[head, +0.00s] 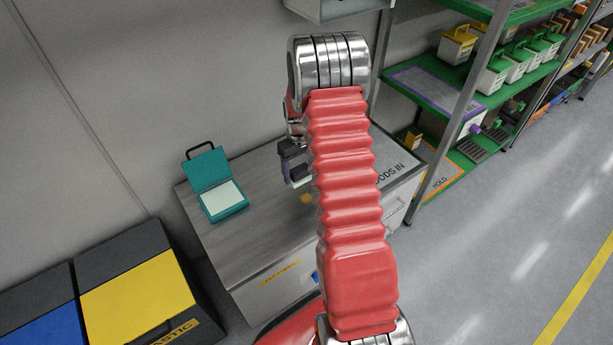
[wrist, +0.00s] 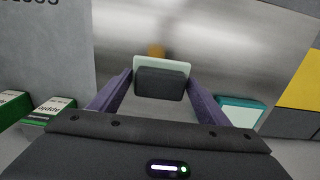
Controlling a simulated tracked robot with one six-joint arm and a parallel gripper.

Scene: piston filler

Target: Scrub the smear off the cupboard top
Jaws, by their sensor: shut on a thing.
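The cupboard top (head: 250,243) is a grey brushed-metal surface, also filling the upper middle of the wrist view (wrist: 225,45). A small orange-brown smear (head: 306,198) lies on it, partly hidden behind my arm in the head view. In the wrist view the smear (wrist: 156,50) shows just beyond the pad. My gripper (wrist: 160,86) is shut on a scrubbing pad (wrist: 160,84) with a dark back and a pale green-white face. In the head view my gripper (head: 294,166) is near the smear, mostly hidden by my red arm. Whether the pad touches the top is unclear.
An open teal case (head: 218,190) with a pale inside stands at the top's back left. Bins with yellow (head: 135,300) and blue (head: 48,322) lids stand at left. Green shelving (head: 440,85) with tubs is at right. The top's front left is clear.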

